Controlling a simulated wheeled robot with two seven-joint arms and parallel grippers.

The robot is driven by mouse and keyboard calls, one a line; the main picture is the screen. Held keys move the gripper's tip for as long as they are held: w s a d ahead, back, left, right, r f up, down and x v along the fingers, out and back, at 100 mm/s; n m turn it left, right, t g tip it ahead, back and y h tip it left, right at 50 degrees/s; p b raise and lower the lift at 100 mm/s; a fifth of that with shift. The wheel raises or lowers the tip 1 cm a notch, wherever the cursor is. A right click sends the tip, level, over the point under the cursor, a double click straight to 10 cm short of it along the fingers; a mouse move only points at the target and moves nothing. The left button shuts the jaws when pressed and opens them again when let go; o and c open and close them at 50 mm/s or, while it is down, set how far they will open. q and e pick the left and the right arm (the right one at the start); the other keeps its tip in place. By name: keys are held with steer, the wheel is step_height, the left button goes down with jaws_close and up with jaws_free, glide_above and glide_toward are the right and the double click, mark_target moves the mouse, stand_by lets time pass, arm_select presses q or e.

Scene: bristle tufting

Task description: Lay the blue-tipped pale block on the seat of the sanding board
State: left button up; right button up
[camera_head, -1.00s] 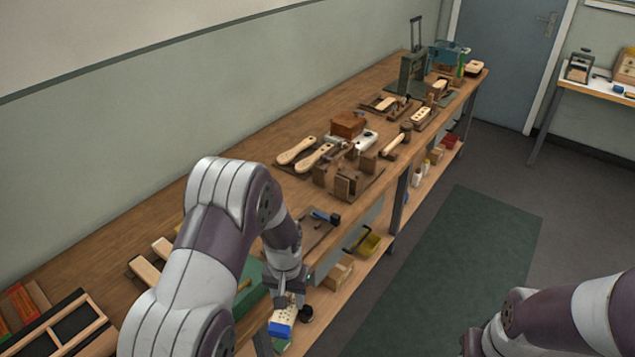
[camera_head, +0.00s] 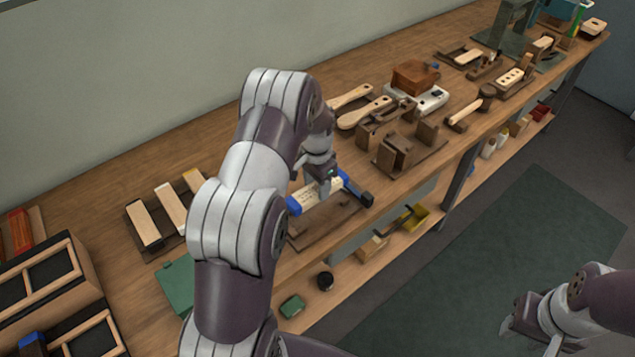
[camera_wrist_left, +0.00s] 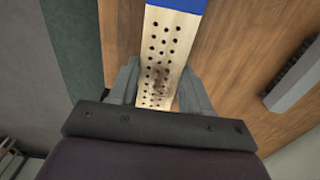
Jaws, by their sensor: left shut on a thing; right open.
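The pale block (camera_head: 318,197) with a blue tip (camera_head: 294,206) is in my left gripper (camera_head: 323,181), at the front half of the bench. In the left wrist view the block (camera_wrist_left: 160,50) shows rows of dark holes, its blue end at the top edge, and the fingers of my left gripper (camera_wrist_left: 160,90) close on both its sides. The brown sanding board (camera_head: 325,228) lies under the block; a blue and black clamp-like part (camera_head: 355,190) is at its far right. I cannot tell whether the block touches the board. My right gripper (camera_head: 525,325) is open and empty over the floor.
Several pale blocks lie in a dark rack (camera_head: 150,250) on the left of the bench. Brown upright holders (camera_head: 400,150) stand to the right of the board. A black-lined tray (camera_head: 40,275) is at far left. A lower shelf (camera_head: 340,285) holds small items.

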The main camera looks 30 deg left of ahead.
arm_select(q)
steer(key=shift+w+f+b, duration=0.15)
steer(key=shift+f+b, duration=0.15)
steer(key=shift+f, duration=0.55)
steer(key=shift+s+r, duration=0.2)
arm_select(e)
steer(key=shift+f, duration=0.55)
arm_select(q)
steer(key=shift+p, duration=0.3)
arm_select(e)
steer(key=shift+r, duration=0.15)
steer(key=shift+r, duration=0.15)
arm_select(q)
steer(key=shift+f, duration=0.2)
steer(key=shift+f+b, duration=1.1)
steer(key=shift+f, duration=0.85)
arm_select(e)
steer(key=shift+f, duration=1.2)
arm_select(q)
steer(key=shift+f, duration=0.4)
arm_select(e)
steer(key=shift+f, duration=0.25)
arm_select(q)
steer(key=o, duration=1.6)
